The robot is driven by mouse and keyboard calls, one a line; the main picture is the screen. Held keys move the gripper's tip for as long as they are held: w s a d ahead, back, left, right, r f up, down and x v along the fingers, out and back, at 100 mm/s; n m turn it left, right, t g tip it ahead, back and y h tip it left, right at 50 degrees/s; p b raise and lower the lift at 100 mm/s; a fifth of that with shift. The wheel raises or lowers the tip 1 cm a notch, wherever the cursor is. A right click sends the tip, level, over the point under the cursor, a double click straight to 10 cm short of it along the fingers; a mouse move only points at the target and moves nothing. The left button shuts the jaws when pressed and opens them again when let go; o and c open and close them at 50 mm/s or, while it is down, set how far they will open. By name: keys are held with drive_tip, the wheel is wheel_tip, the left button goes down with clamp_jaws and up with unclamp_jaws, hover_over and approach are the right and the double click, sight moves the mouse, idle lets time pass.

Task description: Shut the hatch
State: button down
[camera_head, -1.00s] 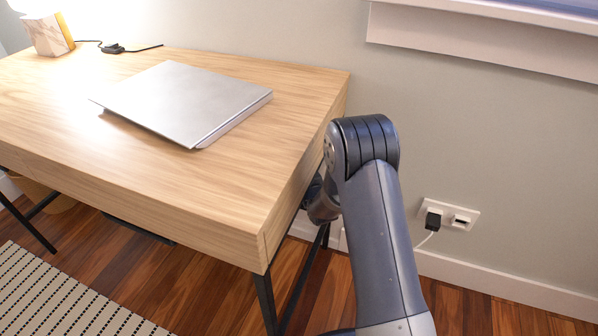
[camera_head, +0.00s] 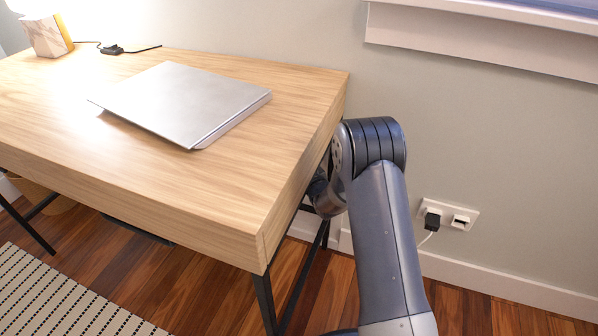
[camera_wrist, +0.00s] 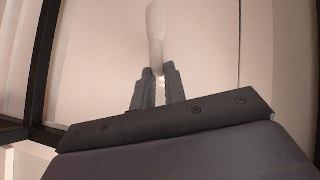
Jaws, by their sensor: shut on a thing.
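In the wrist view, my gripper (camera_wrist: 157,80) is shut on a pale upright handle (camera_wrist: 156,30). The handle stands out in front of a pale flat panel (camera_wrist: 105,55), which looks like the hatch. A thin vertical line runs down the panel to the right of the handle. I cannot tell how far the hatch stands open. In the head view, my gripper and the hatch are hidden behind the desk and my own arm.
A wooden desk (camera_head: 230,190) with black legs stands to the left, close beside my arm, with a closed silver laptop (camera_head: 185,100) on it. A wall socket with a black plug (camera_head: 433,220) is at right. A striped rug (camera_head: 60,300) lies at lower left.

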drive_tip(key=shift+w+d+r+n+y, duration=0.1)
drive_tip(key=shift+w+d+n+y, duration=0.1)
drive_tip(key=shift+w, duration=0.2)
drive_tip(key=shift+w+d+r+n+y, duration=0.1)
drive_tip(key=shift+w+d+n+y, duration=0.1)
drive_tip(key=shift+w, duration=0.2)
drive_tip(key=c, duration=1.5)
unclamp_jaws()
drive_tip(key=shift+w+f, duration=0.1)
drive_tip(key=shift+f, duration=0.05)
drive_tip(key=shift+o, duration=0.2)
drive_tip(key=p+v, duration=0.3)
drive_tip(key=v, duration=0.8)
drive_tip(key=shift+w, duration=0.2)
